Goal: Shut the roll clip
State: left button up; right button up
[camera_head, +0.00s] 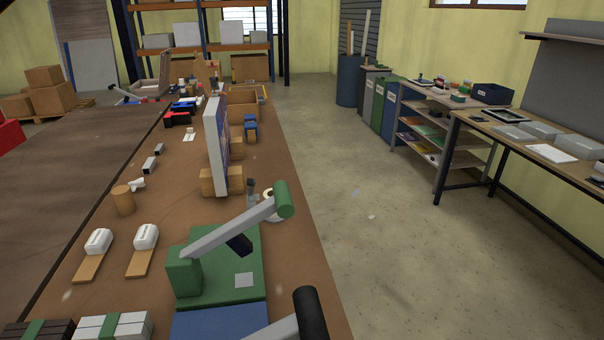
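No part is plainly recognisable as the roll clip. A white roll-like ring (268,193) lies at the table's right edge, partly hidden by the green handle in front of it; a small grey upright piece (253,190) stands beside it. Whether either carries a clip, open or shut, is too small to tell. In front stands a green lever press (222,290), its grey lever (230,230) raised at a slant with a green cylindrical handle (283,199) at its end. Neither of my grippers shows in this view.
A white panel (211,150) stands upright in wooden blocks (207,182) on the brown table. A second lever with a black handle (310,313) rises at the bottom edge, by a blue base (220,322). Open floor (400,235) lies right of the table.

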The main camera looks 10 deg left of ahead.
aim_at(252, 182)
jog(key=l+z, duration=0.6)
jog(key=z, duration=0.25)
jog(key=l+z, duration=0.4)
jog(key=i+l+u, duration=0.15)
jog(key=i+u, duration=0.2)
jog(key=i+l+u, duration=0.35)
jog(key=i, duration=0.15)
jog(key=i+l+u, duration=0.4)
jog(key=i+u, duration=0.2)
jog(key=u, duration=0.2)
jog(key=i+u, duration=0.25)
jog(key=u, duration=0.2)
jog(key=i+u, duration=0.25)
jog(key=u, duration=0.15)
jog(key=i+l+u, duration=0.2)
jog(key=u, duration=0.2)
jog(key=i+l+u, duration=0.15)
jog(key=u, duration=0.3)
jog(key=i+l+u, duration=0.2)
jog(key=u, duration=0.2)
jog(key=i+l+u, duration=0.15)
jog(key=u, duration=0.3)
jog(key=i+l+u, duration=0.1)
jog(key=l+u, duration=0.3)
